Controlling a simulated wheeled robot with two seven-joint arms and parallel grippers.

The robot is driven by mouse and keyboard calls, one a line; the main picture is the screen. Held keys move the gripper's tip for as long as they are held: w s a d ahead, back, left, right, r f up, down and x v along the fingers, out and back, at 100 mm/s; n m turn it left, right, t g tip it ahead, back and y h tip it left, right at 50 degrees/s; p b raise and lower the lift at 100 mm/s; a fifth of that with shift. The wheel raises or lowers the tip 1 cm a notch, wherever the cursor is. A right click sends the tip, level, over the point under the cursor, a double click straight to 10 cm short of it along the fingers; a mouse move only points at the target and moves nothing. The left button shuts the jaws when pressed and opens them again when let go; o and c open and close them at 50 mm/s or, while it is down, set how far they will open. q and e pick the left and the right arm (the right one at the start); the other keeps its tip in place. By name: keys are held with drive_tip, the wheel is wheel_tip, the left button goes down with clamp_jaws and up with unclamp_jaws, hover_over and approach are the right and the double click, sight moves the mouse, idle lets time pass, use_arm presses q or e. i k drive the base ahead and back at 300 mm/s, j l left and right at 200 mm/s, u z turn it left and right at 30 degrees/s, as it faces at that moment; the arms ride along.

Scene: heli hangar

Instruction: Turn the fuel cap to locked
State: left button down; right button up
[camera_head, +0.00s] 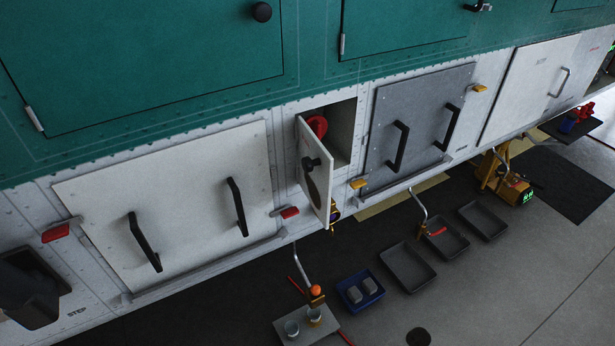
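The red fuel cap (317,125) sits inside a small open recess in the white lower side of the helicopter, near the middle of the head view. Its lower left part is hidden by the recess door. The recess door (313,186) is white, has a round black knob (311,162), and stands swung open toward me. Whether the cap is locked or unlocked cannot be told from here. Neither of my grippers shows in the head view.
A white panel (180,190) with two black handles lies left of the recess, a grey one (418,105) right. Below are a small table with cups (305,333), a blue tray (360,290), grey trays (408,266) and a yellow device (505,185). A black step (30,285) juts out lower left.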

sight(318, 124)
drive_tip(key=i+l+u, duration=0.1)
drive_tip(key=u, duration=0.4)
drive_tip(key=l+u, duration=0.3)
drive_tip(key=u, duration=0.15)
drive_tip(key=l+u, duration=0.2)
drive_tip(key=l, duration=0.4)
drive_tip(key=l+u, duration=0.25)
drive_tip(key=l, duration=0.35)
drive_tip(key=k+l+u, duration=0.2)
drive_tip(key=l, duration=0.4)
drive_tip(key=k+l, duration=0.1)
drive_tip(key=l, duration=1.65)
drive_tip(key=k+u, duration=0.05)
